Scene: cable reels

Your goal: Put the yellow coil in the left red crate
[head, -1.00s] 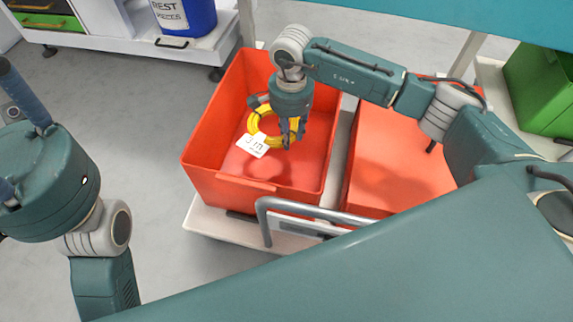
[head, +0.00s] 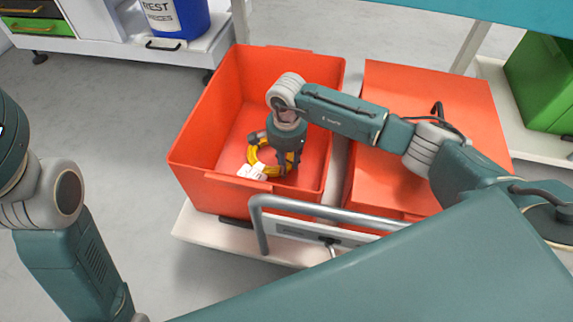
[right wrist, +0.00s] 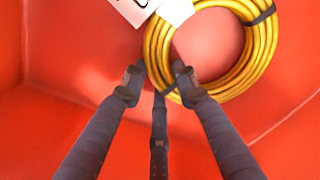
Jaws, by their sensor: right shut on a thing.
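The yellow coil (head: 254,158) is a ring of cable with dark ties and a white tag (head: 251,172). It is inside the left red crate (head: 215,184), low near the floor; whether it touches the floor I cannot tell. My right gripper (head: 284,168) reaches down into this crate and is shut on the coil's right side. In the right wrist view, the fingers of my right gripper (right wrist: 158,88) are at the lower left edge of the coil (right wrist: 258,52), with red crate surface around. My left gripper is out of the picture.
A second red crate (head: 400,92) stands to the right on the same white cart (head: 200,226), under my right arm. A grey cart handle (head: 345,214) runs in front. A blue bin (head: 190,18) is at the back left and a green crate (head: 540,80) at the right.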

